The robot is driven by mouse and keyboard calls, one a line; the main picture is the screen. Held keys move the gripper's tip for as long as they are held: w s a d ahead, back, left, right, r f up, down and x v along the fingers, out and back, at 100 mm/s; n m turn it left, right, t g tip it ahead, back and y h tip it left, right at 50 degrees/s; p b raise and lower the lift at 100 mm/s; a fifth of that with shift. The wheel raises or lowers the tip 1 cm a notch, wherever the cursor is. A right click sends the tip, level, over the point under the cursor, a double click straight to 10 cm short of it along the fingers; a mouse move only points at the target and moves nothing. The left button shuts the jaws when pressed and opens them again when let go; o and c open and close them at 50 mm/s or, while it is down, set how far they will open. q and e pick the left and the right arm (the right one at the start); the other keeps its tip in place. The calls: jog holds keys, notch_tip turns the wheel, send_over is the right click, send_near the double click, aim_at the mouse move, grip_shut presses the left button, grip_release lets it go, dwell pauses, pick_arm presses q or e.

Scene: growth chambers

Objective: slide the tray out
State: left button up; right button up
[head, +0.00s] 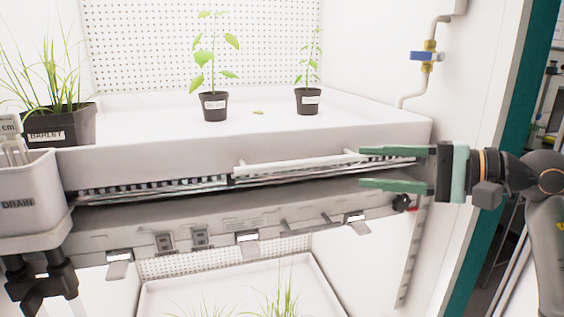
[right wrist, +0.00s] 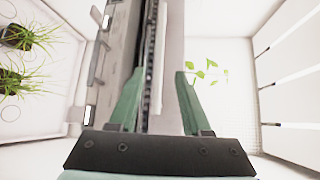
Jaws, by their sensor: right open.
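The white tray (head: 330,137) sits in the upper growth chamber and holds potted plants. A pale bar handle (head: 295,165) runs along its front, above a dark toothed strip. My right gripper (head: 362,168) comes in from the right with green fingers apart, one above the other, at the right end of the bar. In the right wrist view the open fingers (right wrist: 160,73) lie either side of the tray's front edge and toothed strip (right wrist: 150,55). Nothing is gripped; whether the fingers touch the bar I cannot tell. My left gripper is not seen.
On the tray stand a barley pot (head: 66,124) and two small seedling pots (head: 215,107) (head: 308,101). A drain container (head: 28,190) is at the left front corner. A blue-handled valve (head: 424,56) is on the right wall. A lower planted tray (head: 165,295) shows below.

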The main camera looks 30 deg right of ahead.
aim_at(310, 163)
jog(key=p+x, duration=0.4)
jog(key=x, duration=0.6)
jog(key=shift+w+a+r, duration=0.1)
jog(key=shift+w+a, duration=0.05)
jog(key=shift+w, duration=0.1)
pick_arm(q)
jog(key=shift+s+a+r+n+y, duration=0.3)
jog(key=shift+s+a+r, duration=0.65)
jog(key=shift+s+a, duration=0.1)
pick_arm(e)
jog(key=shift+x, duration=0.85)
jog(key=c, duration=0.7)
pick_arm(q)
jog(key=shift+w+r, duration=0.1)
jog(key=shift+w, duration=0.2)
pick_arm(e)
grip_shut()
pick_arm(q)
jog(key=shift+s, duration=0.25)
